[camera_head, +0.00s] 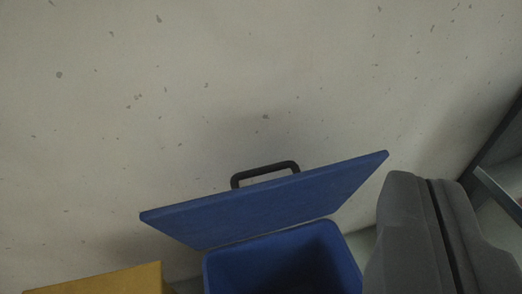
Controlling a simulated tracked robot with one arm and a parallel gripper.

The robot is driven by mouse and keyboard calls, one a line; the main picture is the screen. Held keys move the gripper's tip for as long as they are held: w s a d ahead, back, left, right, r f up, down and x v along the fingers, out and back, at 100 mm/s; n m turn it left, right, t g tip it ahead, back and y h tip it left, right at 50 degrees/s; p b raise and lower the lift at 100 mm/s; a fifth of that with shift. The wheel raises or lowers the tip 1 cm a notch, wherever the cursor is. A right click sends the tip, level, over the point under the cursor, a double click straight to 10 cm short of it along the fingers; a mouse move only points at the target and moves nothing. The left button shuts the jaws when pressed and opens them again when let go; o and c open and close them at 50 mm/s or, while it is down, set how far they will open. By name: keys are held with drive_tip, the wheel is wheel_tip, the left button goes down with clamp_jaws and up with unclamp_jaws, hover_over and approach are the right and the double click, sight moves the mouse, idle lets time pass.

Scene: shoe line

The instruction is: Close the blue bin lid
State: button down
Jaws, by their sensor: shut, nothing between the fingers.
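The blue bin (212,270) stands at the bottom middle of the view, against the pale wall, with its opening facing up. Its blue lid (270,207) is open, raised and tilted back toward the wall. A black handle (265,171) sticks out behind the lid's upper edge. My gripper (425,235), dark grey, is at the lower right, to the right of the bin and lid. Its two fingers are shut together with only a thin dark seam between them, and they hold nothing. The gripper covers the area just right of the bin.
A yellow box (110,281) stands at the bottom left, left of the bin. A grey metal rack (497,190) is at the right edge. The speckled wall (200,90) fills the back. A strip of floor shows between bin and gripper.

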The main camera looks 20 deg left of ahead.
drive_tip(key=shift+w+r, duration=0.1)
drive_tip(key=w+a+f+n+g+y+p, duration=0.15)
drive_tip(key=w+a+f+g+p, duration=0.3)
drive_tip(key=w+p, duration=0.5)
drive_tip(key=w+a+f+n+g+y+p, duration=0.1)
drive_tip(key=w+a+f+n+g+p, duration=0.4)
drive_tip(key=w, duration=0.8)
drive_tip(key=w+a+f+g+p, duration=0.1)
drive_tip(key=w+a+f+p, duration=0.1)
drive_tip(key=f, duration=0.7)
drive_tip(key=w+a+f+g+p, duration=0.1)
drive_tip(key=w+a+f+p, duration=0.1)
drive_tip(key=f, duration=0.7)
drive_tip(key=shift+a+f+p, duration=0.3)
drive_tip(key=shift+a+p, duration=0.3)
drive_tip(key=shift+p, duration=0.3)
